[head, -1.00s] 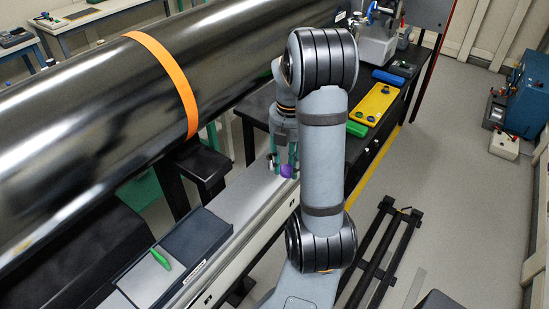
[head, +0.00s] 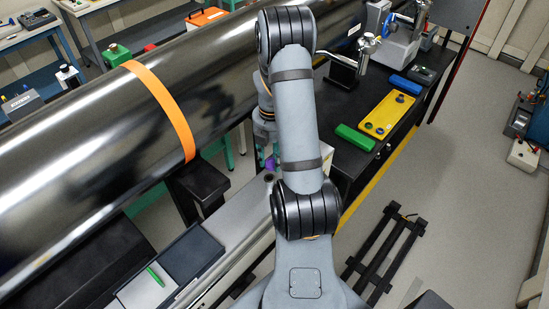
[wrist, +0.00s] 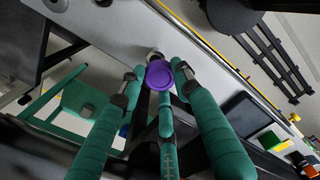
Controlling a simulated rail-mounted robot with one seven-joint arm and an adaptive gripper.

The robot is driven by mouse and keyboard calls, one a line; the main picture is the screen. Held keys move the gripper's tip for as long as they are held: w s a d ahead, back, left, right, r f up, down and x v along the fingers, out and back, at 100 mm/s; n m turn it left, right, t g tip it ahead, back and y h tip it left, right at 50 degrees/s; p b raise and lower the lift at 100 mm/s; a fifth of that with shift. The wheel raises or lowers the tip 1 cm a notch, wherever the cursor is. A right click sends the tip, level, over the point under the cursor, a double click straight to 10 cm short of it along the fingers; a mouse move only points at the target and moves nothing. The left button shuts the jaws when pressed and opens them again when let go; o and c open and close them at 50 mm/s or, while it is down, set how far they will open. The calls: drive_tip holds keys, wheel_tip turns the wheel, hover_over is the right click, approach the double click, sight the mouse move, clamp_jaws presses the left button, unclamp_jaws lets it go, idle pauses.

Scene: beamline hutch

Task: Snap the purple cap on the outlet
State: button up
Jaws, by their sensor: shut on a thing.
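The purple cap (wrist: 159,75) sits between the green fingertips of my gripper (wrist: 157,84) in the wrist view, and the gripper is shut on it. In the head view only a bit of the cap (head: 270,163) shows beside my arm; the gripper (head: 266,156) is mostly hidden by the arm. A small round metallic fitting (wrist: 154,54), perhaps the outlet, lies just beyond the cap in the wrist view, over the grey rail surface. The cap covers part of it, and I cannot tell whether they touch.
A large black pipe (head: 90,120) with an orange band (head: 165,105) runs along the left. A black bench (head: 345,150) holds a yellow tray (head: 390,115), a green block (head: 355,138) and a blue block (head: 405,84). A green pen (head: 156,276) lies on a tray at lower left.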

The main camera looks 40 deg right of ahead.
sight(270, 178)
drive_tip(key=shift+w+d, duration=0.35)
drive_tip(key=shift+w, duration=0.15)
drive_tip(key=shift+w+a+m, duration=0.15)
drive_tip(key=shift+a+m, duration=0.15)
drive_tip(key=shift+a, duration=0.15)
drive_tip(key=shift+a+f, duration=0.1)
drive_tip(key=shift+f, duration=0.05)
drive_tip(key=shift+f+b, duration=0.3)
drive_tip(key=shift+b, duration=0.2)
drive_tip(key=shift+d+f+b, duration=0.2)
drive_tip(key=shift+f+b, duration=2.1)
drive_tip(key=shift+f, duration=0.55)
drive_tip(key=shift+f+b, duration=0.55)
drive_tip(key=shift+f, duration=0.05)
drive_tip(key=o, duration=0.8)
